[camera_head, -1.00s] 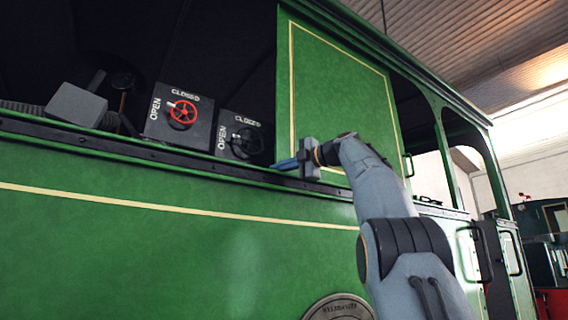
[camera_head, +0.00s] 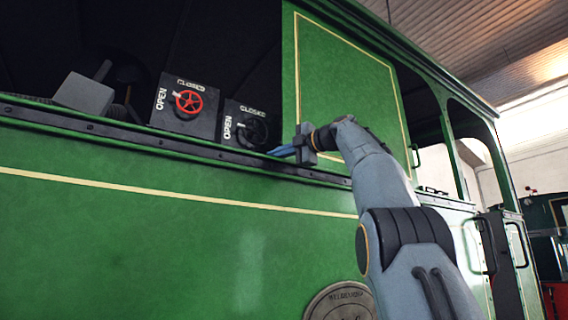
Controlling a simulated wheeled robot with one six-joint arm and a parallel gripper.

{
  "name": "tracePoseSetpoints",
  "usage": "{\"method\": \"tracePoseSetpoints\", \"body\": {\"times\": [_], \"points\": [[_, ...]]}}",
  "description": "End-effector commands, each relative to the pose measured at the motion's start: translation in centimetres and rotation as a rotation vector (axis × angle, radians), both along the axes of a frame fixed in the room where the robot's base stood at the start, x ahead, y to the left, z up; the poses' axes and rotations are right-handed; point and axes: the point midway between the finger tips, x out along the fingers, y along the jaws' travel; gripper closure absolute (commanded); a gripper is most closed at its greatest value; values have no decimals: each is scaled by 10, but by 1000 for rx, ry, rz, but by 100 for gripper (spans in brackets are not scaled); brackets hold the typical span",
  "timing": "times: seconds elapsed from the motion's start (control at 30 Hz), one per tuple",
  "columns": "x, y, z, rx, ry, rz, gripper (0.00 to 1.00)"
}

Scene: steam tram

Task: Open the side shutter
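The side shutter (camera_head: 352,80) is a green panel with a cream line border, standing in the tram's side opening. The opening to its left is uncovered and dark. My gripper (camera_head: 282,151) is at the shutter's lower left edge, with its blue fingers pointing left, just above the sill. The fingers are seen nearly edge-on, so I cannot tell whether they are apart or whether they touch the shutter's edge.
Inside the opening are a box with a red valve wheel (camera_head: 188,101) and one with a black wheel (camera_head: 251,131), both marked OPEN and CLOSED. A dark sill rail (camera_head: 120,134) runs below. A round plate (camera_head: 340,303) is on the green side wall. An open window gap lies right of the shutter.

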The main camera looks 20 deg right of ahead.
Motion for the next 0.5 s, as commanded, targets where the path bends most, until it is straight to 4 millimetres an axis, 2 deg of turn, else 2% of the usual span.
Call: {"method": "tracePoseSetpoints", "body": {"times": [0.3, 0.5], "points": [[-51, -31, -3, -1, -2, -7, 100], [-78, -44, -1, 0, 0, -5, 100]]}}
